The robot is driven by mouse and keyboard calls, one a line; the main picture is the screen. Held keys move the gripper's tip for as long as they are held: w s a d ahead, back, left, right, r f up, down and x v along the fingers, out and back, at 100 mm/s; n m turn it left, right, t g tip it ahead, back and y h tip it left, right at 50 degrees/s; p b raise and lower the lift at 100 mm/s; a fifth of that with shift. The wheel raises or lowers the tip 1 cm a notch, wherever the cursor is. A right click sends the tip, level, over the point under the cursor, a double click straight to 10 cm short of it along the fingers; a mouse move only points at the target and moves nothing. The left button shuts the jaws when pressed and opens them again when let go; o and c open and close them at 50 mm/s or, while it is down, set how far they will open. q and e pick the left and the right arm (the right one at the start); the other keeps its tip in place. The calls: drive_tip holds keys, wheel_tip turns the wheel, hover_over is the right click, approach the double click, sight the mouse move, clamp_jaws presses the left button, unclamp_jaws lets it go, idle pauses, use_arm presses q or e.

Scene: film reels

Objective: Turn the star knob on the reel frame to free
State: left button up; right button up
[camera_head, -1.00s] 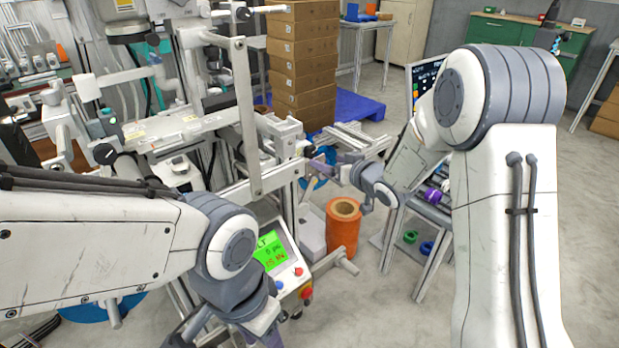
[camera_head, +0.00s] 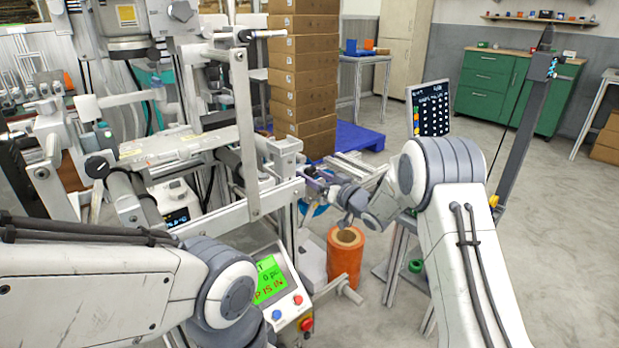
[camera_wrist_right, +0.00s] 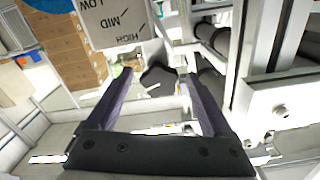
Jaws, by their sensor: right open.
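The star knob (camera_wrist_right: 158,78) is dark with a pale pointer line, in the right wrist view. It sits between and just beyond the purple fingertips of my right gripper (camera_wrist_right: 157,76), which is open with a gap on both sides. Contact cannot be told. In the head view the right gripper (camera_head: 312,181) is small, at the right end of the grey metal reel frame (camera_head: 235,216); the knob is not discernible there. My left arm enters from the left, its gripper out of view.
An orange roll (camera_head: 344,262) stands below my right wrist. A control box with a green display (camera_head: 270,278) is in front of the frame. Stacked cartons (camera_head: 303,85) stand on a blue pallet (camera_head: 357,137) behind. The floor at right is open.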

drive_tip(key=shift+w+a, duration=0.3)
drive_tip(key=shift+w, duration=0.15)
drive_tip(key=shift+c, duration=0.3)
clamp_jaws()
drive_tip(key=n+b, duration=0.1)
drive_tip(key=n, duration=0.2)
drive_tip(key=shift+f+b, duration=0.15)
drive_tip(key=shift+b, duration=0.25)
drive_tip(key=n, duration=0.2)
drive_tip(key=shift+n+b, duration=0.4)
drive_tip(key=shift+o, duration=0.3)
unclamp_jaws()
drive_tip(key=shift+r, duration=0.2)
